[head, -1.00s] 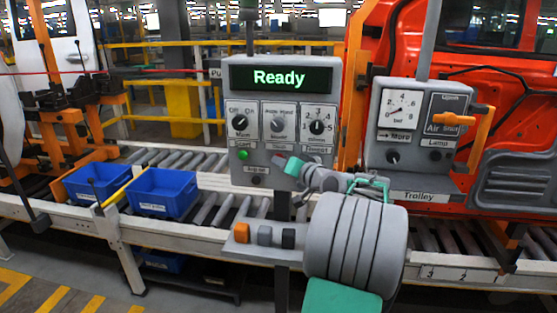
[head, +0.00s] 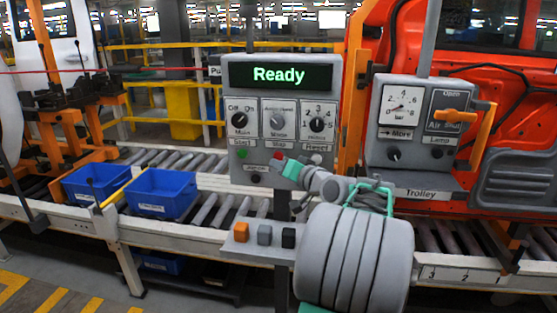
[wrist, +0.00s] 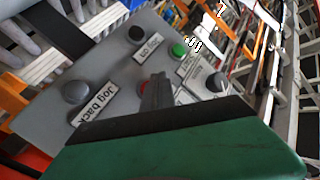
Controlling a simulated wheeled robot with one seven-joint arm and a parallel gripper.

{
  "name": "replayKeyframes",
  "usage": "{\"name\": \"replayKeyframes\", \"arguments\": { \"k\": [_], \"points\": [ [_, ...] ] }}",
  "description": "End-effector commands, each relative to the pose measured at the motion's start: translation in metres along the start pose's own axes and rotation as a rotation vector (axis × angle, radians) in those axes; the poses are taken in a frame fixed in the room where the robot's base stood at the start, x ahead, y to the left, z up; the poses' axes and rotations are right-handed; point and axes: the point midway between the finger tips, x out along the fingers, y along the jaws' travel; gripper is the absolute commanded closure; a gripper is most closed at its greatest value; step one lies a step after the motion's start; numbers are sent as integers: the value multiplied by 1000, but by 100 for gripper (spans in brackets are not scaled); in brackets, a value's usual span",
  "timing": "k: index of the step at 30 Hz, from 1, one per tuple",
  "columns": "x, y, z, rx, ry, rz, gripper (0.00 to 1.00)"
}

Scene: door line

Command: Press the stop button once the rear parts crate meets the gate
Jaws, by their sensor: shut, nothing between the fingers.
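The panel (head: 232,115) shows "Ready". Its red stop button (head: 278,158) sits under the middle dial, just beyond the tip of my gripper (head: 285,162). In the wrist view my gripper (wrist: 157,88) is shut and empty, its fingertips in front of the red button (wrist: 144,87) and partly hiding it. I cannot tell whether they touch. Two blue crates stand on the rollers: a left one (head: 88,187) and a right one (head: 160,194). A yellow bar (head: 123,187), seemingly the gate, slants between them. Their labels are too small to read; contact with the bar is unclear.
A green button (head: 241,154) is left of the stop button and shows in the wrist view (wrist: 178,49). A jog back button (wrist: 75,92) is nearby. Orange, grey and black blocks (head: 264,235) sit on a ledge below. The trolley panel (head: 412,130) stands at right.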

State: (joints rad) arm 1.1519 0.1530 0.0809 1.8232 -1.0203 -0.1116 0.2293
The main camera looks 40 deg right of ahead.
Motion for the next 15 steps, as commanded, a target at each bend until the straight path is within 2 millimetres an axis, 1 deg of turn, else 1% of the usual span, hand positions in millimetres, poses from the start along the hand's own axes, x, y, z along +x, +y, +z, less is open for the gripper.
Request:
{"name": "replayKeyframes", "arguments": {
  "k": [3,9,15],
  "points": [
    [-8,-5,8,-1,2,0,100],
    [-22,-15,18,-2,1,0,100],
    [-26,-19,19,-1,0,0,100]
  ]
}}
